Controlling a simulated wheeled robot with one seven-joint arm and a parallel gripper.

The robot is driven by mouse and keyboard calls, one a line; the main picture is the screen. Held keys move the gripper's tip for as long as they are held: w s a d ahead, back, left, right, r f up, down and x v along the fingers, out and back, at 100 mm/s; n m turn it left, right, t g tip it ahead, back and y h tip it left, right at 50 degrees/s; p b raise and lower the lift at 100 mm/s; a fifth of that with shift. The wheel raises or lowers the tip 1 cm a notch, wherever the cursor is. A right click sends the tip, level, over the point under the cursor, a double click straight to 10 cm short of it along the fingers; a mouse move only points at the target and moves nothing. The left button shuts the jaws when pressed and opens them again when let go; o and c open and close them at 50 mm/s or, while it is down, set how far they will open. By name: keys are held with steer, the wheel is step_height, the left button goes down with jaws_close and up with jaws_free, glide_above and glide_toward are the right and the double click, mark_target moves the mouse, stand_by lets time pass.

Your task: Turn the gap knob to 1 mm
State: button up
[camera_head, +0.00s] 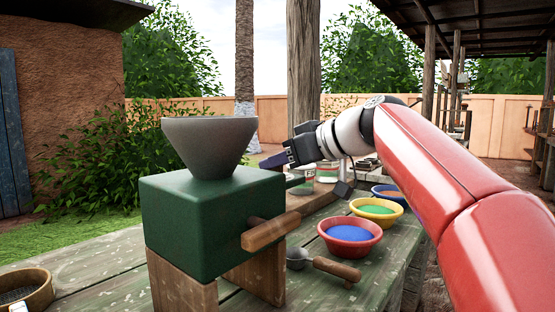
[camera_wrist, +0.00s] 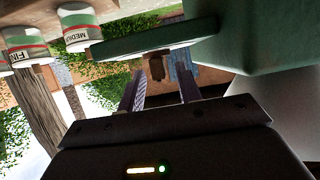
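The green mill body (camera_head: 205,215) stands on wooden legs, with a grey hopper (camera_head: 208,145) on top and a wooden crank handle (camera_head: 270,231) on its near side. No gap knob or millimetre scale can be made out. My gripper (camera_head: 271,160) is behind the mill's upper right edge, its dark fingers pointing left. The mill body (camera_wrist: 270,35) is at upper right there. A flat green bar (camera_wrist: 150,40) juts from it beyond the fingertips.
Bowls of blue (camera_head: 350,235) and green (camera_head: 376,210) powder stand on the bench (camera_head: 100,270) right of the mill. A wooden-handled scoop (camera_head: 337,268) lies in front. Jars labelled FINE (camera_wrist: 27,47) and MEDIUM (camera_wrist: 78,27) are near the bar. A round sieve (camera_head: 25,290) is at lower left.

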steer(key=shift+w+a+f, duration=0.1)
steer(key=shift+a, duration=0.1)
steer(key=shift+c, duration=0.3)
jaws_close()
steer(key=shift+s+a+f+m+t+h+b, duration=0.1)
steer(key=shift+s+a+m+t+h+b, duration=0.1)
steer(key=shift+m+t+h+b, duration=0.4)
steer(key=shift+m+t+h, duration=0.8)
steer(key=shift+m+t, duration=0.1)
steer(key=shift+m, duration=0.1)
steer(key=shift+m+t+h+p, duration=0.35)
steer(key=shift+m+t+h, duration=0.15)
steer(key=shift+m+h, duration=0.15)
